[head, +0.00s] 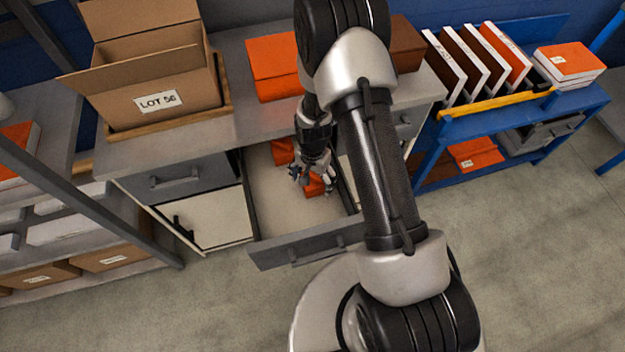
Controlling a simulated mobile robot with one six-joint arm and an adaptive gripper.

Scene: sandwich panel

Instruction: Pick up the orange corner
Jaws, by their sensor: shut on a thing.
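My gripper (312,180) reaches down into an open drawer (272,203) of the grey cabinet. It is shut on an orange corner (316,188), which shows partly below and beside the fingers. Another orange piece (282,151) lies farther back in the drawer, left of my wrist. The fingers and my arm hide part of the drawer's right side. I cannot tell whether the held corner is touching the drawer floor.
The drawer front (306,250) juts out toward me. On the cabinet top stand an open cardboard box (158,101) marked LOT and an orange block (272,68). A blue rack (500,112) with upright panels stands to the right. The floor in front is clear.

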